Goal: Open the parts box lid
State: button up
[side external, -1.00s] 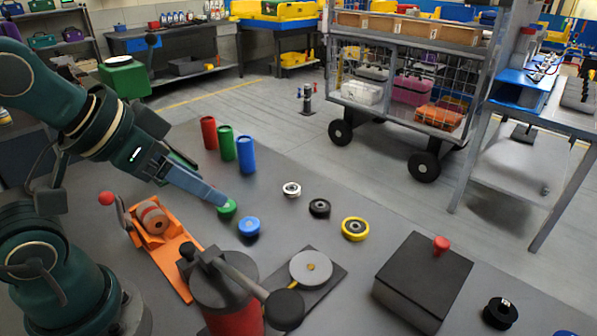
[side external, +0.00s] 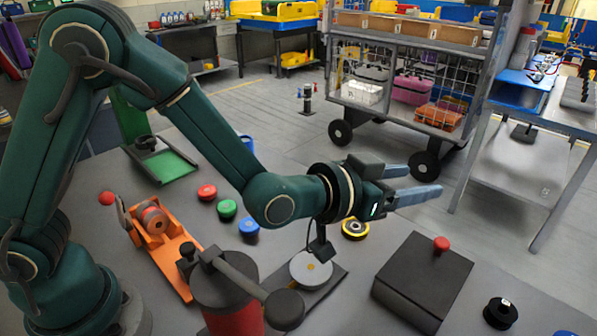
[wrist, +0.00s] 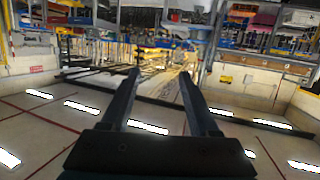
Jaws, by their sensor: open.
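The parts box (side external: 405,300) is a dark grey box near the front right of the table in the side view. Its flat lid (side external: 425,270) is shut, with a red knob (side external: 441,243) standing near the far corner. My gripper (side external: 418,182) is open and empty, held up in the air behind and above the box, its blue-grey fingers pointing right. The wrist view shows the two spread fingers (wrist: 160,88) with nothing between them; the box is not in that view.
Red, green and blue round caps (side external: 227,209) lie left of the arm. A yellow ring (side external: 355,229) lies beneath my gripper. A grey disc fixture (side external: 311,268) and a red cylinder (side external: 228,305) stand left of the box. A black spool (side external: 500,313) lies to its right.

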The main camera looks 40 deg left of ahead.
jog(key=m+g, duration=0.2)
send_near(439, 243)
jog(key=w, duration=0.1)
jog(key=w+f, duration=0.1)
jog(key=w, duration=0.1)
jog(key=shift+d+f+h, duration=0.3)
jog(key=shift+d+f, duration=0.05)
jog(key=shift+x, duration=2.45)
jog(key=shift+r, duration=0.1)
jog(key=shift+c, duration=0.3)
grip_shut()
